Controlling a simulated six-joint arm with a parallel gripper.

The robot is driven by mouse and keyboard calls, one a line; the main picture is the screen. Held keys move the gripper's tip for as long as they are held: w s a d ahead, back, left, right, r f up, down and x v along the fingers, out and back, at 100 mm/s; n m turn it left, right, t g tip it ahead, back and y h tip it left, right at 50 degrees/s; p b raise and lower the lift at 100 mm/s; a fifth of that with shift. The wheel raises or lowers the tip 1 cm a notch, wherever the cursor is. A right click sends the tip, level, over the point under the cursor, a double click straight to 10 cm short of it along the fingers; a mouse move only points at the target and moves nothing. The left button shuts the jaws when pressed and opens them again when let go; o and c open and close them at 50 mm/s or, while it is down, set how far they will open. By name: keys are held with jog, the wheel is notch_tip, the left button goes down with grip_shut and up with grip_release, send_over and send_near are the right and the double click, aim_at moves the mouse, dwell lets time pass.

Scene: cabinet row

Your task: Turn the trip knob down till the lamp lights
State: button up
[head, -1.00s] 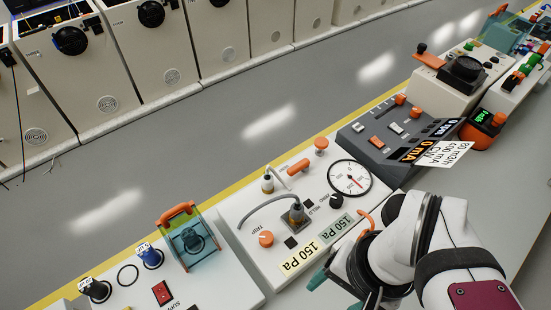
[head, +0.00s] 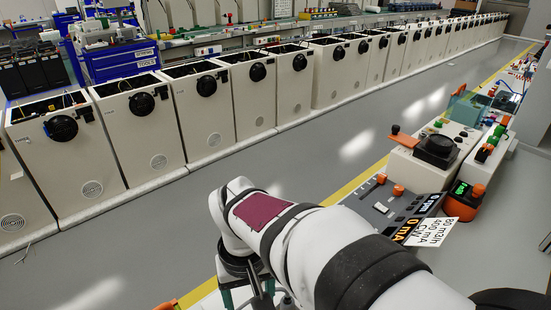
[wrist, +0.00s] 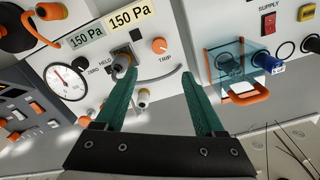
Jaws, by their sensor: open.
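The trip knob (wrist: 159,45) is a small orange round knob beside the word TRIP on a white panel (wrist: 178,88) in the wrist view. My gripper (wrist: 157,63) is open, with its two green fingers pointing at this panel. The knob appears between and just beyond the fingertips, and nothing is held. I cannot tell the remaining distance. I cannot make out any lit lamp.
A grey connector (wrist: 122,62) stands close by the left fingertip, and a cable (wrist: 165,78) curves below the knob. To the right are a clear blue cover with an orange handle (wrist: 248,97) and a red switch (wrist: 268,23). A dial gauge (wrist: 66,82) is at left.

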notch_tip(320, 180, down, 15)
jog(key=shift+d+r, duration=0.1)
